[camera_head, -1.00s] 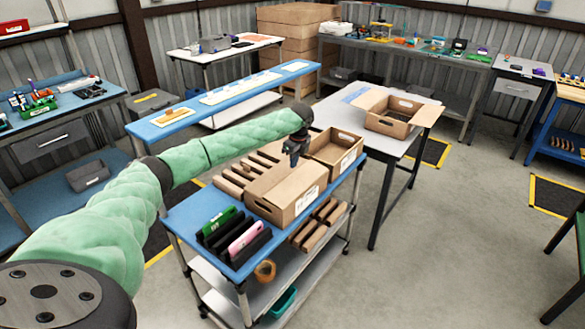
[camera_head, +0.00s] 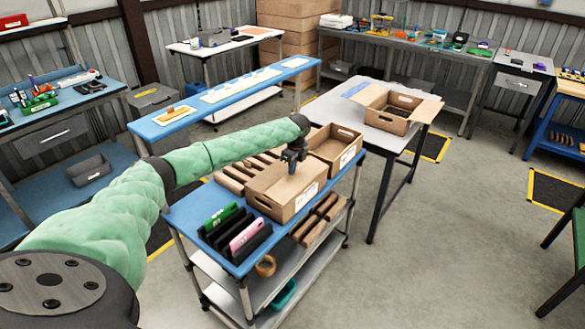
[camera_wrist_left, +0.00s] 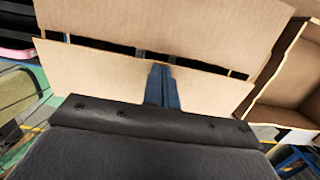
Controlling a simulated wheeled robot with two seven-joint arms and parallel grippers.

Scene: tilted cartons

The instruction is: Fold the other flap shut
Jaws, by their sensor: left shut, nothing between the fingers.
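A brown carton (camera_head: 293,206) stands on the blue cart top, with its top largely covered by cardboard flaps. In the left wrist view one broad flap (camera_wrist_left: 160,28) and a nearer flap (camera_wrist_left: 95,80) lie on either side of a narrow dark gap. My left gripper (camera_head: 291,168) points down at the carton top. Its closed fingers (camera_wrist_left: 158,72) overlap the nearer flap and end at the gap, with nothing between them. I cannot tell whether the fingertips touch the cardboard. My right gripper is not in view.
An open carton (camera_head: 346,158) stands right behind on the same cart. Black holders with a green and a pink item (camera_head: 245,236) stand at the front. Brown bars lie on both sides. Another open carton (camera_head: 388,122) sits on the grey table.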

